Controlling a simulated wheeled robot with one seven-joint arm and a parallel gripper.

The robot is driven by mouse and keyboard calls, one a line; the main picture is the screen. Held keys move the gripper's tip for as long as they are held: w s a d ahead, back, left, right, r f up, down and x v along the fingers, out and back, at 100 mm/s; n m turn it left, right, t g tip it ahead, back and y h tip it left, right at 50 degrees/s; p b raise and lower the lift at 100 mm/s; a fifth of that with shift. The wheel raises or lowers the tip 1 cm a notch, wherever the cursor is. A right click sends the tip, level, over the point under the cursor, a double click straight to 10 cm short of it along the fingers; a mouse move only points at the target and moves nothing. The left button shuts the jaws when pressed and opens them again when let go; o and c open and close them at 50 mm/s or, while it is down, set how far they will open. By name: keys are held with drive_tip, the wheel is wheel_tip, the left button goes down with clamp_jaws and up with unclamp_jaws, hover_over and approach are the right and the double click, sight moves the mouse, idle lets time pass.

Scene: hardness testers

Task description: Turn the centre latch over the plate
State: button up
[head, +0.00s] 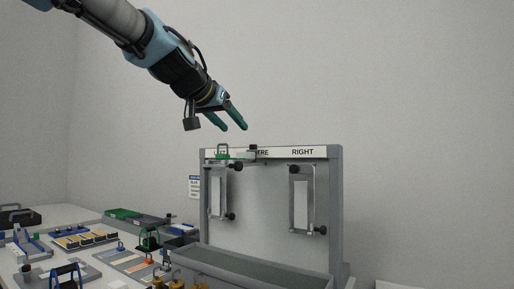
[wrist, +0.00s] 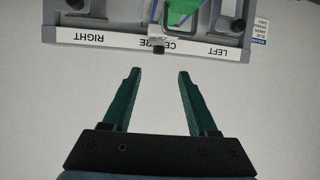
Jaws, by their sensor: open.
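A grey upright panel (head: 262,190) has a white label strip with LEFT, part of CENTRE and RIGHT. At its top centre is a small latch with a dark knob (head: 253,147); the knob also shows by the CENTRE label in the wrist view (wrist: 159,46). A green piece with a loop handle (head: 222,153) sits beside the latch; its green face shows in the wrist view (wrist: 180,12), cut by the frame's edge. Whether the latch bar lies across it I cannot tell. My gripper (head: 234,127) is open and empty, above the panel's top edge and apart from it.
Framed pale plates with black knobs hang at the left (head: 215,192) and right (head: 300,205) of the panel. A grey trough (head: 250,270) runs along its foot. Several small fixtures crowd the bench at the left. The space above the panel is clear.

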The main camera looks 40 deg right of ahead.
sight(252, 148)
drive_tip(key=shift+w+d+p, duration=0.1)
drive_tip(key=shift+d+p, duration=0.2)
drive_tip(key=shift+d, duration=0.3)
drive_tip(key=p+x, duration=0.4)
drive_tip(key=x, duration=0.4)
drive_tip(key=shift+w+d+f, duration=0.1)
drive_tip(key=shift+d, duration=0.3)
drive_tip(key=shift+w+d+f+p, duration=0.3)
drive_tip(key=shift+d+f+p, duration=0.05)
drive_tip(key=shift+d, duration=0.15)
clamp_jaws()
